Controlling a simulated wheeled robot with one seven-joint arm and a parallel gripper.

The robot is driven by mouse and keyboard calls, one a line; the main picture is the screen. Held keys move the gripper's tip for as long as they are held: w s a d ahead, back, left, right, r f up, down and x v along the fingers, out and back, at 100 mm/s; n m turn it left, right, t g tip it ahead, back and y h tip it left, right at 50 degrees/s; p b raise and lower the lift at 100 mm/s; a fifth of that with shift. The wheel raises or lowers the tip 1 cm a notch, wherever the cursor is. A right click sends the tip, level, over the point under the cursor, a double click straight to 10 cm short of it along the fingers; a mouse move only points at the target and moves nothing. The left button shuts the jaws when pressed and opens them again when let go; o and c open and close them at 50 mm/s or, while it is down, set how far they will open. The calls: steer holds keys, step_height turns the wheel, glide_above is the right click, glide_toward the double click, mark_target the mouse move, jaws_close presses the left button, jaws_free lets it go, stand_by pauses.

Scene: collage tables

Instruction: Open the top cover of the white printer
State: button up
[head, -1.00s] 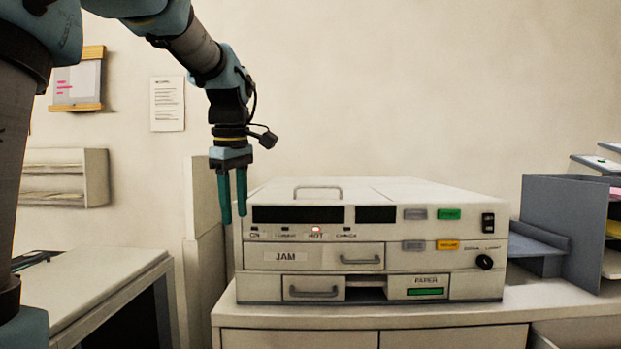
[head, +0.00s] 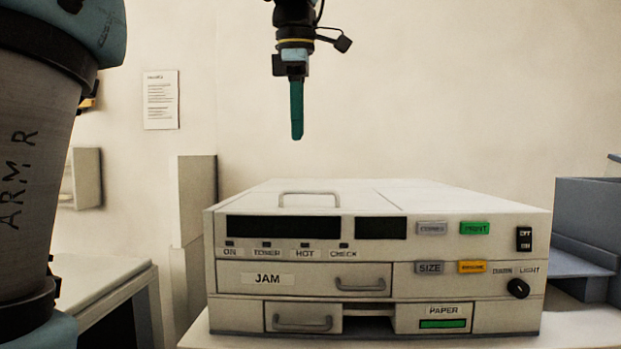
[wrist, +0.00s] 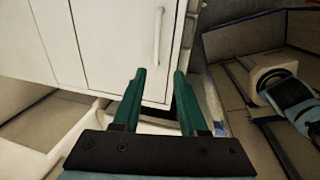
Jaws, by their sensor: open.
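The white printer (head: 480,200) stands on a white cabinet top, with its top cover (head: 350,188) lying flat and closed. A bar handle (head: 310,193) stands up near the front left of the cover. My gripper (head: 297,136) hangs fingers down above the handle, clearly apart from it; in the head view its fingers overlap into one. In the wrist view, my gripper (wrist: 160,72) is open and empty, with the two green fingers spread. The handle (wrist: 158,36) shows beyond the fingertips on the pale cover (wrist: 110,35).
A grey tray unit (head: 590,215) stands right of the printer. A lower table (head: 90,290) and an upright pale panel (head: 197,195) are at its left. The wall behind carries a paper notice (head: 160,100).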

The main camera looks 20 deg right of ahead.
glide_above(301, 208)
step_height(301, 208, down, 10)
steer(key=shift+f+p, duration=0.15)
steer(key=shift+p, duration=0.25)
jaws_close()
stand_by(0.3)
stand_by(1.1)
